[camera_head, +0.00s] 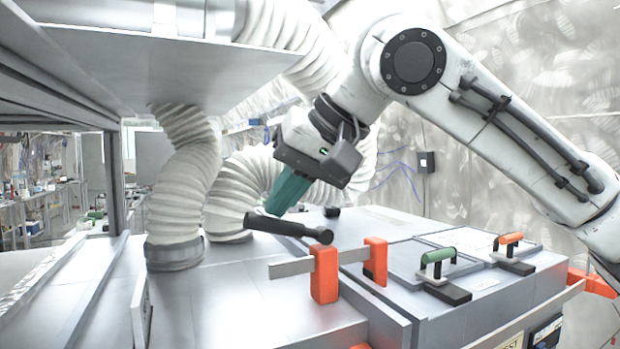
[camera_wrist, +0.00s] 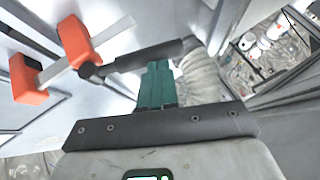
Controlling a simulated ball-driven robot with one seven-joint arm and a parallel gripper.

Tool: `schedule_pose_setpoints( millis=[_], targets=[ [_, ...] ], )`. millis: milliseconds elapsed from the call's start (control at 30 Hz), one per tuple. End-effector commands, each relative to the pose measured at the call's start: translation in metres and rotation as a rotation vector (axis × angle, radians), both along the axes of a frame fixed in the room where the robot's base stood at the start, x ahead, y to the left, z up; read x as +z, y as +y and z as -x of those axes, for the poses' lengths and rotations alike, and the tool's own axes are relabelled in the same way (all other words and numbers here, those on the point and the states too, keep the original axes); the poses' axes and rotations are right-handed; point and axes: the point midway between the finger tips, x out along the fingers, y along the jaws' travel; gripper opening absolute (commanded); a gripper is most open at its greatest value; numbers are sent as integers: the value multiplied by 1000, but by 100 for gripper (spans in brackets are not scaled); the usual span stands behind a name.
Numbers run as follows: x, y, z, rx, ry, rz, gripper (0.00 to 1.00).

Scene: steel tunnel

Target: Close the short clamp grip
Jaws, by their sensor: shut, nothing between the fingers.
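A black cylindrical clamp grip (camera_head: 288,228) stands out above the steel bench, near two orange blocks (camera_head: 324,273). The grip also shows in the wrist view (camera_wrist: 147,56), just past the fingertips. I cannot tell whether this is the short grip that the task names. My gripper (camera_head: 274,208) has teal fingers and points down and left. Its fingers are together with nothing between them. The fingertips are very close to the black grip; whether they touch it is unclear. The wrist view shows the shut fingers (camera_wrist: 158,68) below the grip.
A flat metal bar (camera_head: 290,267) runs by the orange blocks. A green handle (camera_head: 438,256) and an orange handle (camera_head: 511,238) stand on lids at the right. Ribbed white hoses (camera_head: 185,185) rise behind and left. A metal shelf (camera_head: 165,65) overhangs the left side.

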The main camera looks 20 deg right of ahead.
Motion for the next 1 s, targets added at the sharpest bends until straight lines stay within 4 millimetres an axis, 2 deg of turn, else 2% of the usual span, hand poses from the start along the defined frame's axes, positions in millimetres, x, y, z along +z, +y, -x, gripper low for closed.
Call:
schedule_pose_setpoints(
  millis=[200,1000],
  targets=[
    [-14,11,0,3,2,-3,0],
    [-6,-7,0,1,0,-2,0]
  ],
)
